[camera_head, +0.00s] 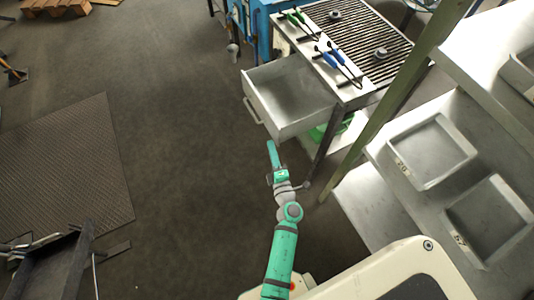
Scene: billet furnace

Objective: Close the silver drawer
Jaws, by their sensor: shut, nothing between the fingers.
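The silver drawer (272,112) stands pulled out from the workbench, upper right of the middle. Its empty inside shows, and its front panel with a bar handle (252,111) faces left. My gripper (271,145) is shut and empty, just below the drawer's near front corner in the picture. I cannot tell whether it touches the drawer. My arm reaches up to it from the bottom of the picture.
The workbench has a slatted top (358,35) with blue-handled pliers (333,56) and green-handled pliers (294,18). A green post (393,103) and shelves with grey trays (431,152) stand at right. Open floor (180,120) lies left, with a dark mat (65,165).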

